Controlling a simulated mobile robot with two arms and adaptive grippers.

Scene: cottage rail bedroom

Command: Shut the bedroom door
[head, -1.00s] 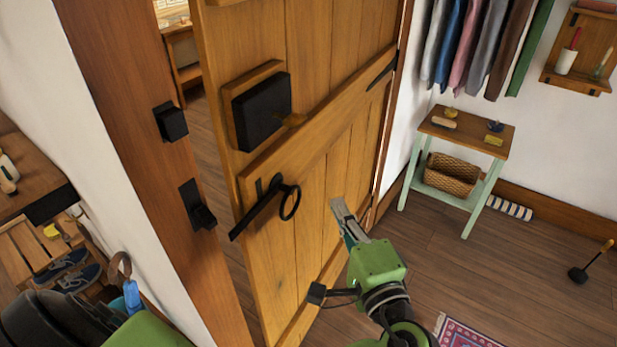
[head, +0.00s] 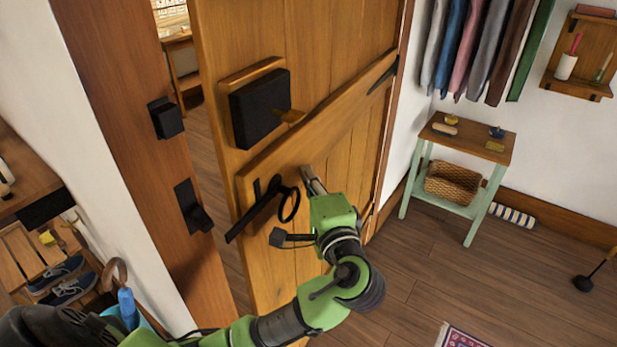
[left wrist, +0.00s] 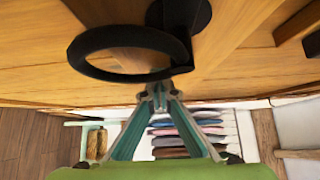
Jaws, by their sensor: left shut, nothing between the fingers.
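The wooden bedroom door (head: 330,110) stands ajar, with a gap between its free edge and the door post (head: 130,130). It carries a black ring handle with a latch bar (head: 262,207) and a black lock box (head: 260,108). My left gripper (head: 308,172) is shut and empty, close to the door face just right of the ring. In the left wrist view the black ring (left wrist: 130,50) is large, and the shut fingertips (left wrist: 158,90) are near its lower rim; I cannot tell whether they touch the door. My right gripper is not in view.
Black catches (head: 168,118) sit on the post. A green-legged side table (head: 458,140) with a basket (head: 452,182) stands at right, below hanging clothes (head: 470,45). A shoe rack (head: 30,255) is at left. Bare floor (head: 420,270) lies right of the door.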

